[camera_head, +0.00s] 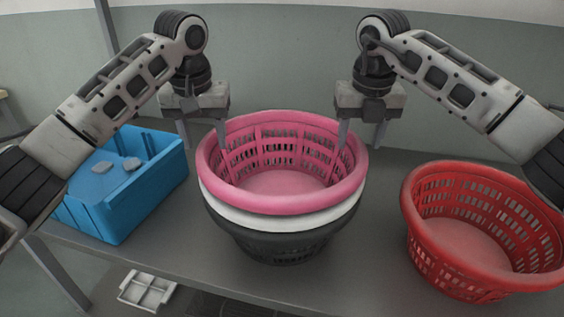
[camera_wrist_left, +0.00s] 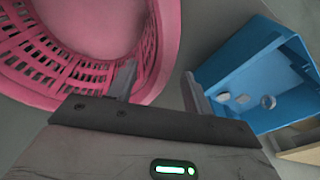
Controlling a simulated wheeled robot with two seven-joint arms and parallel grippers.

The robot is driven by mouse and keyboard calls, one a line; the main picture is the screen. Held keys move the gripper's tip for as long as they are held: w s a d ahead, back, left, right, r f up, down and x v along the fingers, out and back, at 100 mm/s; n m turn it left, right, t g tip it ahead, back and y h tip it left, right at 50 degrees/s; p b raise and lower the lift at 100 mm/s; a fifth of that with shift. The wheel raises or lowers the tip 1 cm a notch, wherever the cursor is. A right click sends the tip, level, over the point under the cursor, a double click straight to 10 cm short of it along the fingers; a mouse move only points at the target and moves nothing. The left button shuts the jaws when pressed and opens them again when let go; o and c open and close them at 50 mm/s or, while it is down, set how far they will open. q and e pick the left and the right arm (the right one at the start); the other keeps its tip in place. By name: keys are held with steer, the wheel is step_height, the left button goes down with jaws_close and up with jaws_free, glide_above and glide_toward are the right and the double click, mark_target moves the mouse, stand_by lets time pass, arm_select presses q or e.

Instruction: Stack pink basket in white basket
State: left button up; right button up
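The pink basket (camera_head: 283,203) sits in the middle of the table, nested in the white basket (camera_head: 285,222), of which only a white band shows below the pink rim. A dark basket (camera_head: 280,245) is under both. My left gripper (camera_head: 203,145) is open at the pink basket's left rim, one finger inside and one outside; the left wrist view shows the pink rim (camera_wrist_left: 166,50) between its spread fingers. My right gripper (camera_head: 360,143) is open over the right rim, its inner finger over the inside. I cannot tell whether any finger touches the rim.
A red basket (camera_head: 455,275) stands at the right. A blue bin (camera_head: 122,215) with small grey pieces stands at the left and also shows in the left wrist view (camera_wrist_left: 238,72). A white tray (camera_head: 147,290) lies below the table's front edge. A wall is behind.

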arm_select(q)
steer(key=shift+d, duration=0.1)
arm_select(e)
steer(key=shift+r, duration=0.2)
arm_select(q)
step_height(320, 180, up, 12)
steer(key=s, duration=0.1)
steer(key=shift+s, duration=0.4)
arm_select(e)
step_height(320, 180, up, 12)
steer(key=s, duration=0.1)
steer(key=shift+s+f, duration=0.25)
steer(key=shift+s, duration=0.15)
